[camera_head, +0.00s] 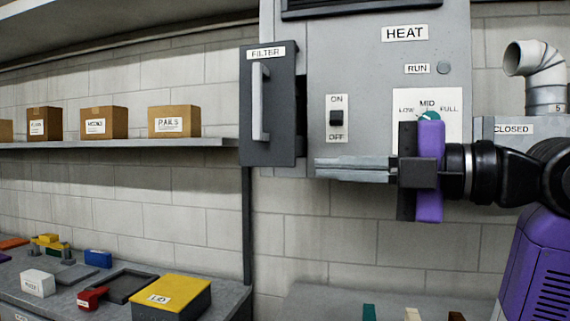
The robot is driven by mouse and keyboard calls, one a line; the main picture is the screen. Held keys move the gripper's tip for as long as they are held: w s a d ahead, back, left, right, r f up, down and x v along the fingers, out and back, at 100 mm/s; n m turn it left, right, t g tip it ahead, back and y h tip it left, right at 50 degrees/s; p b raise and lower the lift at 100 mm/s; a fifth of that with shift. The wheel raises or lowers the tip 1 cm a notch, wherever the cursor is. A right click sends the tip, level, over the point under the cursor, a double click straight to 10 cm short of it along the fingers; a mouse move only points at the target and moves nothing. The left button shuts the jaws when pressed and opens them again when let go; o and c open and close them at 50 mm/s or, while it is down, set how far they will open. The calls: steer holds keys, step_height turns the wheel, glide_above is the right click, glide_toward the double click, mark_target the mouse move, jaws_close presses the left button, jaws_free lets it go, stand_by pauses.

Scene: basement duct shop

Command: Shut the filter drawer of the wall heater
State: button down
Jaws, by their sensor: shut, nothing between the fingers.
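The wall heater (365,80) is a grey cabinet marked HEAT. Its filter drawer (283,120) has a dark grey front, a FILTER label and a pale vertical handle (258,103). The front stands out from the cabinet's left side, with a dark gap behind its right edge, so the drawer is partly open. My gripper (318,168) reaches in from the right across the heater's lower edge, its fingers pointing left. They are shut and empty, just right of the drawer's lower corner and apart from it. How deep the gap is cannot be told.
An ON/OFF switch (336,118) and a teal dial (430,116), partly hidden by my gripper, are on the heater. A shelf (200,143) with cardboard boxes is left of the drawer. A cluttered bench (130,262) lies below left. A pipe elbow (527,58) is at right.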

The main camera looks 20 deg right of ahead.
mark_target(280, 164)
steer(key=w+a+p, duration=0.1)
steer(key=w, duration=0.2)
steer(key=w+a+p, duration=0.1)
steer(key=w, duration=0.3)
steer(key=w+a+p, duration=0.1)
steer(key=w+a, duration=0.1)
steer(key=w, duration=0.1)
steer(key=shift+w+r+p, duration=0.1)
steer(key=shift+w+p, duration=0.05)
steer(key=shift+p, duration=0.25)
steer(key=shift+w+d, duration=0.3)
steer(key=shift+w, duration=0.15)
steer(key=shift+d, duration=0.1)
